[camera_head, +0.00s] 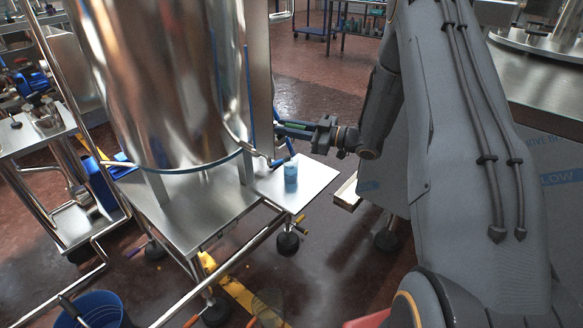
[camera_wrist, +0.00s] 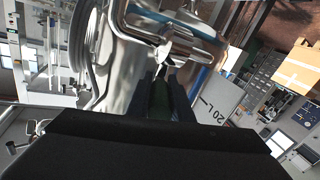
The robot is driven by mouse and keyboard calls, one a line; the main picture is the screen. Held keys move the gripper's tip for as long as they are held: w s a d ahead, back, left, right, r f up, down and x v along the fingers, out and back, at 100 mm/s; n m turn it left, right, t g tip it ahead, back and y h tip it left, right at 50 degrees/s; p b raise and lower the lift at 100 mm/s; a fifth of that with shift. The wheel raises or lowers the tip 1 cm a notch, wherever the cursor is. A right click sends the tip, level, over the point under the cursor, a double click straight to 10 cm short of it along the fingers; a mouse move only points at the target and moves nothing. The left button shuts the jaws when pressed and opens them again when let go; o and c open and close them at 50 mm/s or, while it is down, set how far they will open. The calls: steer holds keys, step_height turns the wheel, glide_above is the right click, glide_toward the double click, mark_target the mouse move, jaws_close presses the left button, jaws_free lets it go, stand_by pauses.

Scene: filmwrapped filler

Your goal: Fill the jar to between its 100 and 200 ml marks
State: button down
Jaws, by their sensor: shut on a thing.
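A small jar (camera_head: 291,172) stands upright on a flat metal shelf (camera_head: 318,180) beside a large shiny steel tank (camera_head: 165,80). The jar looks blue, but its marks and level are too small to read. A thin metal tap (camera_head: 252,149) comes off the tank's lower side, its end close above and left of the jar. My gripper (camera_head: 283,131) reaches in from the right, above the jar, and is shut on the tap's handle. In the wrist view, my fingers (camera_wrist: 170,92) close around the metal handle (camera_wrist: 176,48). The jar is not identifiable there.
The tank rests on a wheeled steel stand with a tubular rail (camera_head: 235,262). A blue bucket (camera_head: 92,310) sits on the floor at lower left. A side trolley (camera_head: 40,130) with parts stands at left. A steel-topped unit (camera_head: 545,85) is at right.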

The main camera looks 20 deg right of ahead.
steer(key=shift+s+a+m+t+h+p, duration=0.15)
steer(key=shift+m+t+h+p, duration=0.05)
steer(key=shift+m+t+h, duration=0.45)
steer(key=shift+s+a+m+t+h+p, duration=0.15)
steer(key=shift+s+m+t+h+p, duration=0.05)
steer(key=shift+m+t+h, duration=0.45)
steer(key=shift+s+a+m+t+h+p, duration=0.2)
steer(key=shift+m+t+h, duration=0.3)
steer(key=shift+t+h, duration=0.2)
steer(key=shift+w, duration=0.1)
steer(key=c, duration=1.6)
jaws_free()
steer(key=shift+d, duration=0.1)
steer(key=shift+v, duration=3.85)
